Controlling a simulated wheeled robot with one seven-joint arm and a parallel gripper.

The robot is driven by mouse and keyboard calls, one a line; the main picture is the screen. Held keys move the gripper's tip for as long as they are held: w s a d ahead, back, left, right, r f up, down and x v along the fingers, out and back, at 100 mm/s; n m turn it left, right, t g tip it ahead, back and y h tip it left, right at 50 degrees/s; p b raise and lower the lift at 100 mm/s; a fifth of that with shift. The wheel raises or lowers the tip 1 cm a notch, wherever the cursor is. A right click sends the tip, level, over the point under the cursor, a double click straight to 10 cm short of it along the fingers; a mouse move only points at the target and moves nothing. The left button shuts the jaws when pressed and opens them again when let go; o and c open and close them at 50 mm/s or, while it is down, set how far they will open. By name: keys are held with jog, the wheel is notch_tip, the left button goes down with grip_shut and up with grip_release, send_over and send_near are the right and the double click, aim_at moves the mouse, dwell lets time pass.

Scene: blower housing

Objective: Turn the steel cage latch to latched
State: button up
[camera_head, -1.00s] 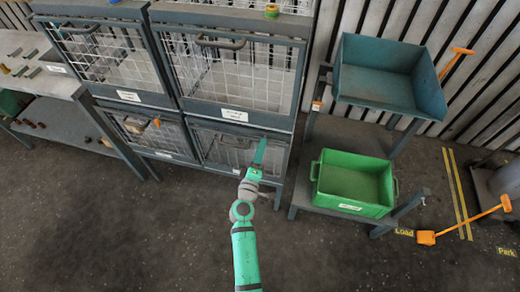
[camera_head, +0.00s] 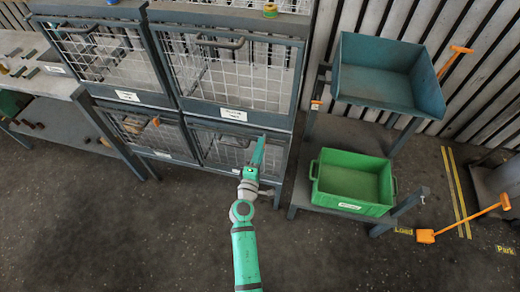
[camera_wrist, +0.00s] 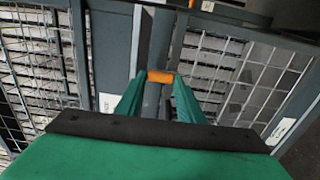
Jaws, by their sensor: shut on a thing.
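My gripper (camera_wrist: 160,80) is in front of the lower right mesh cage (camera_head: 222,150), near its right side. In the wrist view its two green fingers are shut on a small orange piece, the latch handle (camera_wrist: 160,76), which lies crosswise between the fingertips. A grey post is behind the handle, with mesh panels on both sides. In the head view my gripper (camera_head: 258,155) hides the latch. I cannot read from these frames whether the latch is turned fully.
Another lower cage (camera_head: 135,128) with an orange piece is to the left. Larger mesh cages (camera_head: 235,75) are above. A green crate (camera_head: 350,185) and a blue-grey tray (camera_head: 375,85) stand to the right. An orange-handled tool (camera_head: 465,222) is further right. The floor in front is clear.

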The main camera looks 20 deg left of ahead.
jog(key=o, duration=1.1)
jog(key=shift+c, duration=0.2)
jog(key=s, duration=1)
jog(key=shift+s+d, duration=0.3)
jog(key=shift+s, duration=0.1)
